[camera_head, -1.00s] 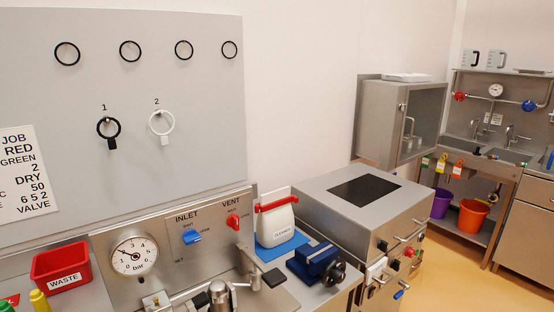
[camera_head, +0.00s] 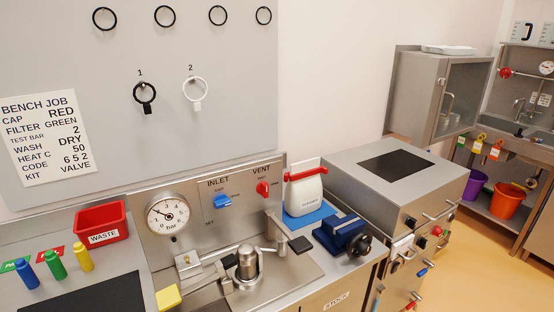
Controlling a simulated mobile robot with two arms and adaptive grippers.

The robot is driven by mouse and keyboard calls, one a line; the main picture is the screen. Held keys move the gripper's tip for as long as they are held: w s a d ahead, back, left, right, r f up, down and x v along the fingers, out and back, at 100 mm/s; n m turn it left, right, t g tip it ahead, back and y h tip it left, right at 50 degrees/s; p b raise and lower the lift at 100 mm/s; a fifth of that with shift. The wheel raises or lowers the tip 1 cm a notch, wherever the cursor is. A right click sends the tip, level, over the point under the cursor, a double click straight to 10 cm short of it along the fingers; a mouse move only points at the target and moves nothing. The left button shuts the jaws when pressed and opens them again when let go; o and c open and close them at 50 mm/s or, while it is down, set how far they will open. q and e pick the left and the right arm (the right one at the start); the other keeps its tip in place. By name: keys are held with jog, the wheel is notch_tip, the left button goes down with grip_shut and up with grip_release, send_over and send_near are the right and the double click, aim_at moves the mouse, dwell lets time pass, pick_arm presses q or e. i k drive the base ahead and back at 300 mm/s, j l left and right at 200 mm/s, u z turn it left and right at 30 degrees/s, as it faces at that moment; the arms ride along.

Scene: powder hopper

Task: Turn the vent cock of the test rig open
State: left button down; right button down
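The test rig's steel panel (camera_head: 190,240) stands at the back of the bench, with a round pressure gauge (camera_head: 168,218) on its left. The red vent cock (camera_head: 262,189) is at the panel's upper right, under the word VENT; its handle looks roughly upright. The blue inlet cock (camera_head: 222,201) is left of it, under INLET, and its handle lies roughly level. The rig's clamp and metal cup (camera_head: 247,262) stand in front of the panel. Neither of my grippers shows in the head view.
A white bag with a red clip (camera_head: 305,192) stands on a blue mat right of the panel. A blue vise (camera_head: 342,234) sits in front of it. A red WASTE bin (camera_head: 102,223) and several coloured bottles (camera_head: 55,265) are at the left. A job sheet (camera_head: 48,138) hangs on the wall board.

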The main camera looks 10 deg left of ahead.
aim_at(262, 188)
jog(key=l+z, duration=0.4)
jog(key=l, duration=1)
